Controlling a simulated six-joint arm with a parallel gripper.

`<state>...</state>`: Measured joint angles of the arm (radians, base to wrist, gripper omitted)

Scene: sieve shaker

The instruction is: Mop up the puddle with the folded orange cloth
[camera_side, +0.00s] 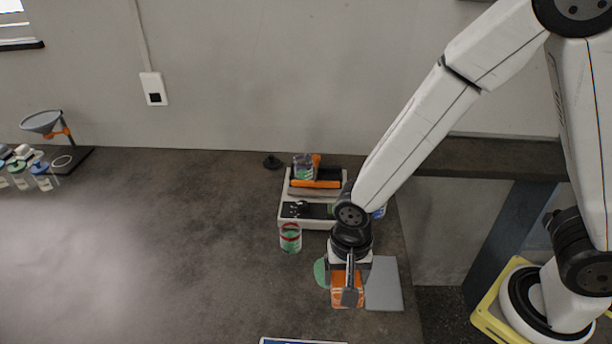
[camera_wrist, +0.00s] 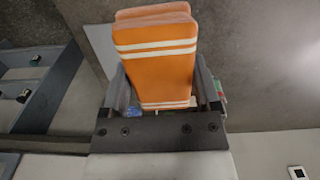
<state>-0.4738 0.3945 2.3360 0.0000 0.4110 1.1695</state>
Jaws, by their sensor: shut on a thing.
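The folded orange cloth (camera_wrist: 155,75) has white stripes and is held between the two fingers of my gripper (camera_wrist: 157,95). In the side view, the cloth (camera_side: 342,297) hangs below my gripper (camera_side: 347,285), low over the front right part of the table. A green patch, likely the puddle (camera_side: 320,273), shows just left of the cloth. The cloth and gripper hide part of it. I cannot tell whether the cloth touches the table.
A grey flat pad (camera_side: 384,284) lies right of the cloth by the table's right edge. A red-rimmed jar (camera_side: 290,238) and the shaker (camera_side: 302,213) stand behind. A funnel stand (camera_side: 70,158) and several bottles (camera_side: 40,175) are at far left. The table's middle left is clear.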

